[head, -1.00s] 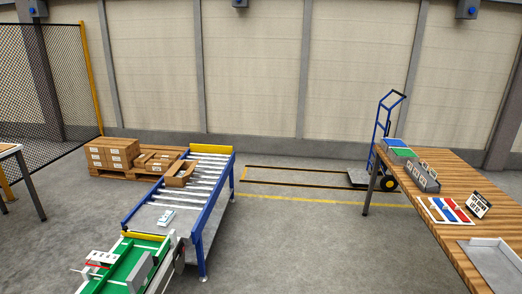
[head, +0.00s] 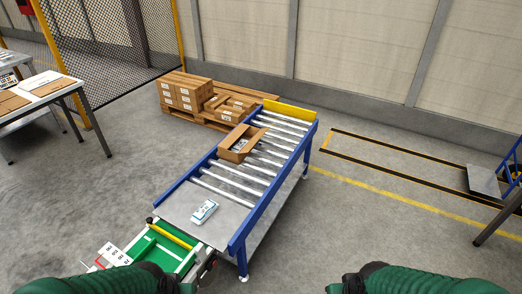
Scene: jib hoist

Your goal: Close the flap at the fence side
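An open cardboard box (head: 236,156) sits on the roller conveyor (head: 252,215), towards its far half and left side. Brown flaps stand out around its opening, and something grey and white shows inside. The fence (head: 105,38) is at the back left, so the box's left side faces it. The box is small here, and I cannot tell the exact angle of each flap. My two green arms show only in part at the bottom edge. Neither gripper shows, and no gripper is at the box.
A white and teal package (head: 204,211) lies on the conveyor's near metal plate. A green-topped unit (head: 160,252) adjoins its near end. A pallet (head: 190,114) of cartons stands behind. A table (head: 52,88) is at left.

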